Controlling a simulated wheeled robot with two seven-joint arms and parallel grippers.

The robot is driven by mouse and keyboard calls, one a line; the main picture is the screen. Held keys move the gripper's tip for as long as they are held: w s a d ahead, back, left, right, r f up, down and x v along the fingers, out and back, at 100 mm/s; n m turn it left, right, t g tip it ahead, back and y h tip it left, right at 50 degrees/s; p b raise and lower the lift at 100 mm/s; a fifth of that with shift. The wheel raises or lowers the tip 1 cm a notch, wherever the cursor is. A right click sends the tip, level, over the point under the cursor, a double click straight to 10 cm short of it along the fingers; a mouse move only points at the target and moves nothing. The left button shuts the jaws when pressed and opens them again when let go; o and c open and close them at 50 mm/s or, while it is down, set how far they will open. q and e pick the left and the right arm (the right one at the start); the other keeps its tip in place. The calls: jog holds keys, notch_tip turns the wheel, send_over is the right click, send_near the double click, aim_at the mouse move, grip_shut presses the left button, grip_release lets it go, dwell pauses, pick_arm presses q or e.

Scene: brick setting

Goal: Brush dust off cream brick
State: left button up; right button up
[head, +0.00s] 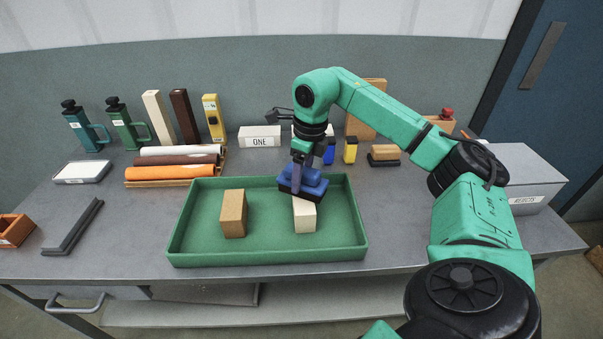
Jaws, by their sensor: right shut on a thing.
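The cream brick (305,217) stands in the right half of a green tray (270,256). A tan-brown brick (233,214) stands to its left in the same tray. My right gripper (299,172) is shut on a blue brush (312,184) with a dark underside. The brush is over the far end of the cream brick and hides that end. I cannot tell whether it touches the brick. My left gripper is not in view.
Rolls (170,172) lie behind the tray at left, with bottles (80,128) further back. A grey box marked REJECTS (525,175) stands at right. A dark angle bar (73,228) lies left of the tray. The table is clear just left of the tray.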

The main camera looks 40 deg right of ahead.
jog(key=r+p, duration=0.1)
jog(key=r, duration=0.2)
jog(key=r+p, duration=0.1)
jog(key=r, duration=0.1)
jog(key=shift+s+a+p, duration=0.15)
jog(key=shift+s+p, duration=0.1)
jog(key=shift+p, duration=0.1)
jog(key=shift+w+r+p, duration=0.1)
jog(key=shift+r+p, duration=0.85)
jog(key=shift+p, duration=0.05)
jog(key=shift+r+p, duration=0.4)
jog(key=shift+r, duration=0.15)
